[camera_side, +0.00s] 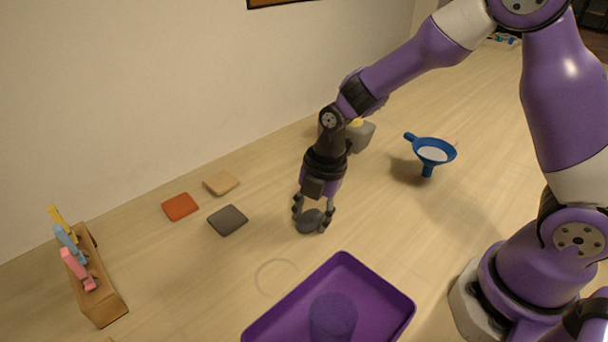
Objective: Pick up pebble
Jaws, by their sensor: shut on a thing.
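The pebble (308,222) is a dark grey rounded lump at the middle of the table. My gripper (312,220) points down over it, with its two dark fingers on either side. The gripper is shut on the pebble. The pebble is at or very near the table top; I cannot tell whether it still touches the wood. The fingers hide part of its sides.
A purple tray (383,305) holding a purple cylinder (333,318) is at the front. Three flat tiles, orange (180,207), tan (221,183) and dark grey (228,220), lie left. A wooden block with coloured pegs (95,290) stands far left. A blue funnel (434,152) is right.

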